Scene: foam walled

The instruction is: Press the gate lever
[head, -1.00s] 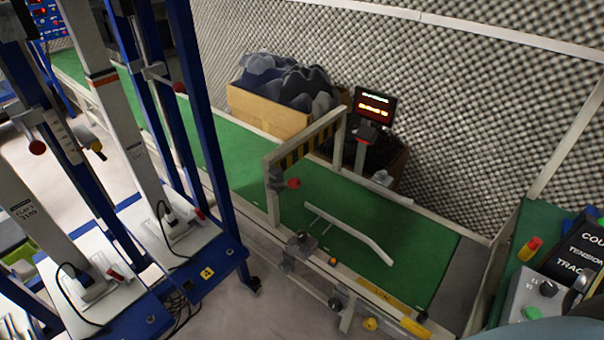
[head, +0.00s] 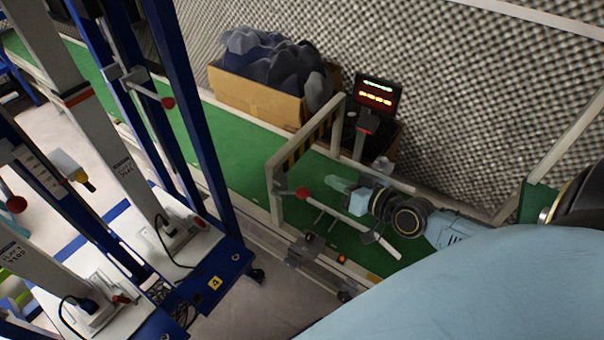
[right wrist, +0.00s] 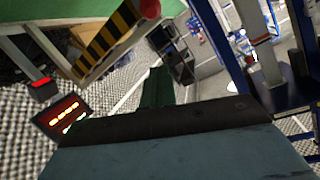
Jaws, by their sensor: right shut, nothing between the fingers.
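The gate lever is a short arm with a red ball knob (head: 302,193) on the near post of the beige gate (head: 276,180), which spans the green conveyor. The knob also shows at the top edge of the right wrist view (right wrist: 150,8), beside the gate's yellow-and-black striped bar (right wrist: 108,40). My right gripper (head: 338,184) is shut and empty, just right of the knob and pointing at it. A small gap seems to part them in the head view; contact cannot be told for sure. My left gripper is not in view.
A white guide rail (head: 358,232) lies on the belt (head: 235,165) below my right gripper. A display (head: 376,95) and a cardboard box (head: 258,104) of grey foam stand behind the belt. Blue-framed stands (head: 188,120) fill the left. My own arm covers the lower right.

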